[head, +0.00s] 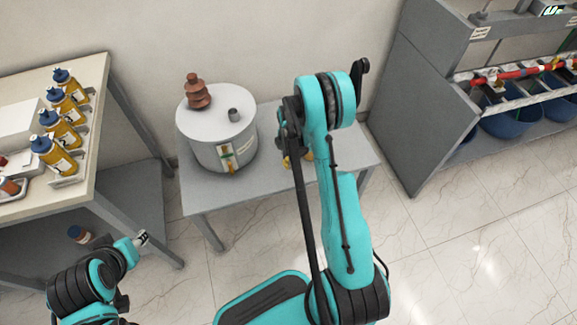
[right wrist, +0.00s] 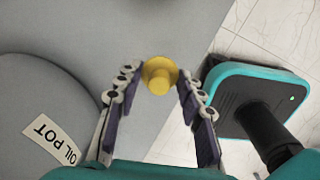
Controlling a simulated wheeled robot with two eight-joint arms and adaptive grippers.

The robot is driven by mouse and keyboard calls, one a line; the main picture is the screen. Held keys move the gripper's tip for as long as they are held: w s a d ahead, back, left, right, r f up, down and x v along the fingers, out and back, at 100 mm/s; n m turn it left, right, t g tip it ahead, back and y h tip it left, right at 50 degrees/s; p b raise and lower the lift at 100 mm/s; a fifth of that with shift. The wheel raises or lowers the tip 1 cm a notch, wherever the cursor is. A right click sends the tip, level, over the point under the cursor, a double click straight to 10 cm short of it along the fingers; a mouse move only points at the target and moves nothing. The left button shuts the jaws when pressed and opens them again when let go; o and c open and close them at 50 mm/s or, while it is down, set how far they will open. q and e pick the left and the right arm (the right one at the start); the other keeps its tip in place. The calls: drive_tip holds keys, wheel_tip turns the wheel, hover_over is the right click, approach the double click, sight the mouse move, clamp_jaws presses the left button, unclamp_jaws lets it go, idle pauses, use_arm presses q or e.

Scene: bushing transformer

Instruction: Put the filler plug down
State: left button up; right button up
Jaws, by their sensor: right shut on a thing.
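The filler plug (right wrist: 158,75) is yellow with a round flange and a raised knob. My right gripper (right wrist: 157,82) is shut on it, with the plug between its fingertips, over the grey bench top near its edge. I cannot tell whether the plug touches the bench. In the head view only a bit of yellow shows beside my right arm, which hides most of the right gripper (head: 292,152).
The small grey bench (head: 200,199) has free top in front of the tank and to its right. A table (head: 95,105) at left holds several yellow bottles (head: 47,154). A grey rack (head: 420,100) with blue bins stands at right.

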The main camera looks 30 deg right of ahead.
wheel_tip(320, 180, down, 4)
drive_tip(key=shift+f+b, duration=0.1)
drive_tip(key=shift+b, duration=0.95)
drive_tip(key=o, duration=1)
drive_tip(key=shift+o, duration=0.2)
